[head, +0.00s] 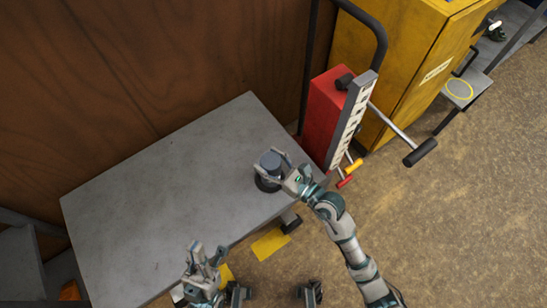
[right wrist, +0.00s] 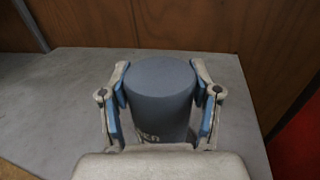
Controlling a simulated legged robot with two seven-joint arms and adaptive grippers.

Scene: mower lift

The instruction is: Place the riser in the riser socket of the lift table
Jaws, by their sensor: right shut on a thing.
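The riser (head: 270,160) is a grey-blue upright cylinder near the right end of the lift table (head: 150,200). My right gripper (head: 277,165) is shut on the riser from the right. The right wrist view shows the riser (right wrist: 160,90) with one finger pad on each side of it and partly hidden lettering low on its side. A dark round riser socket (head: 266,185) shows under the riser in the head view. I cannot tell whether the riser is seated in it or just above it. My left gripper (head: 205,252) is open and empty over the table's front edge.
A red lift unit (head: 325,110) with a black handle and a crank (head: 418,152) stands just right of the table. A yellow cabinet (head: 400,50) is behind it. A wooden wall (head: 130,70) runs along the back. The table's left and middle are bare.

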